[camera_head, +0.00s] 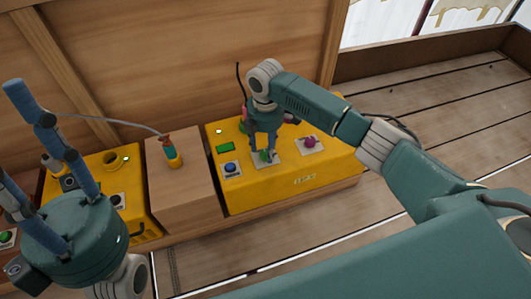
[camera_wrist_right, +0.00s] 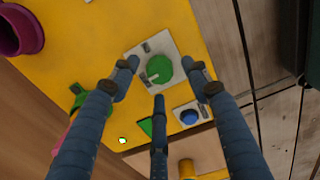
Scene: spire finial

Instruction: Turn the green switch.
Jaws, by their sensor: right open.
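The green switch (camera_head: 267,156) is a round green knob on a pale square plate on top of the yellow box (camera_head: 290,185). In the right wrist view the green switch (camera_wrist_right: 160,69) shows a light lever or pointer at its left side. My right gripper (camera_head: 265,149) points down over it and partly hides it in the head view. Its blue fingers are spread open around the knob, with nothing gripped; whether they touch it I cannot tell. My left gripper (camera_head: 38,150) is at the far left, its fingers apart, pointing up and empty.
The yellow box also carries a blue button (camera_head: 230,168), a magenta knob (camera_head: 310,142) and a green panel (camera_head: 225,147). A wooden block (camera_head: 182,190) with a red-green-yellow piece (camera_head: 171,151) stands to its left, beside another yellow box (camera_head: 135,200). A wooden wall rises behind.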

